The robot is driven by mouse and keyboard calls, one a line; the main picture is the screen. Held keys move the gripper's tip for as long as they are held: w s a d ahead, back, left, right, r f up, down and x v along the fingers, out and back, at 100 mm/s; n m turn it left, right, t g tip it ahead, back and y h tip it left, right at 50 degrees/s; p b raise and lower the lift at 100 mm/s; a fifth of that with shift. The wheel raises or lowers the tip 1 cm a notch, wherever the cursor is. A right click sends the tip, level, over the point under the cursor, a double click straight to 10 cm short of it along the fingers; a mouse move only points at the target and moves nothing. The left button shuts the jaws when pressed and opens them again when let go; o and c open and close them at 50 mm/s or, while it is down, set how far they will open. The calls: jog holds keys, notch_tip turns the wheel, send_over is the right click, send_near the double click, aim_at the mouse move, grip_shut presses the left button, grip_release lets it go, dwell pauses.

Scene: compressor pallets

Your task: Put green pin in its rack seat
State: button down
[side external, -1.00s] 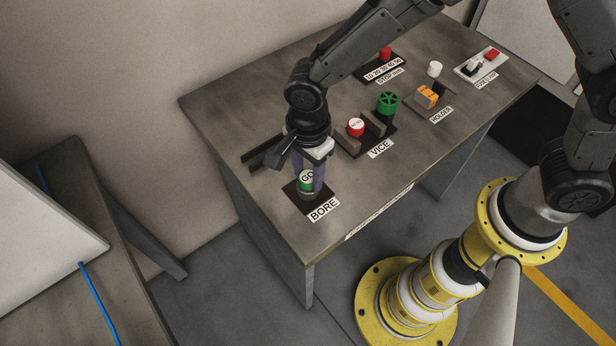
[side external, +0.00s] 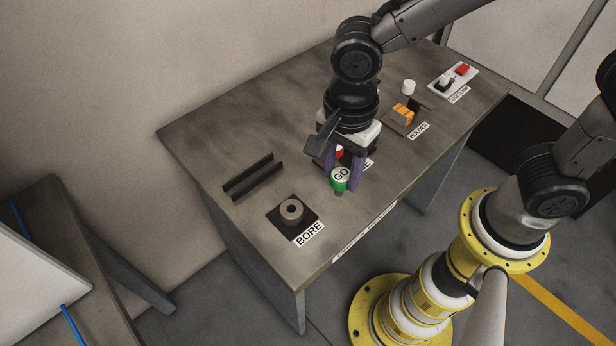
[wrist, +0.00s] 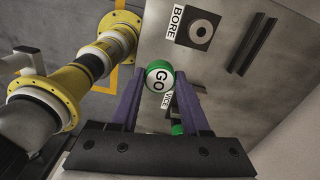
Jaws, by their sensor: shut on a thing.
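The green pin (side external: 340,182) has a white top marked GO and a grey tip below. My gripper (side external: 343,185) is shut on it and holds it upright above the table, to the right of the bore block. In the wrist view the pin (wrist: 159,76) sits between the purple fingers of my gripper (wrist: 160,73). Two dark parallel rails (side external: 252,178) stand at the table's left, with no pin between them; they also show in the wrist view (wrist: 253,46). I cannot tell whether they are the rack.
The BORE block (side external: 291,210) with its open grey ring is empty. The vice, mostly hidden behind my gripper, shows its green knob in the wrist view (wrist: 178,129). A holder with an orange block (side external: 403,113) and a switch box (side external: 453,80) stand further right.

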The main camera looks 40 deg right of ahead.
jog(key=s+d, duration=0.1)
jog(key=s+d+r, duration=0.2)
jog(key=s, duration=0.1)
jog(key=shift+s+d+r, duration=0.1)
jog(key=shift+r, duration=0.05)
jog(key=w+a+r, duration=0.2)
jog(key=w+a, duration=0.2)
jog(key=w, duration=0.3)
jog(key=w+a+f, duration=0.3)
jog(key=w+f, duration=0.1)
jog(key=w, duration=0.1)
jog(key=w+a+f, duration=0.2)
jog(key=w+f, duration=0.2)
jog(key=w, duration=0.2)
jog(key=w+a+f, duration=0.3)
jog(key=w+f, duration=0.1)
jog(key=w, duration=0.2)
jog(key=shift+a, duration=0.3)
jog(key=shift+f, duration=1.6)
jog(key=shift+c, duration=1.9)
grip_release()
jog(key=shift+f, duration=0.15)
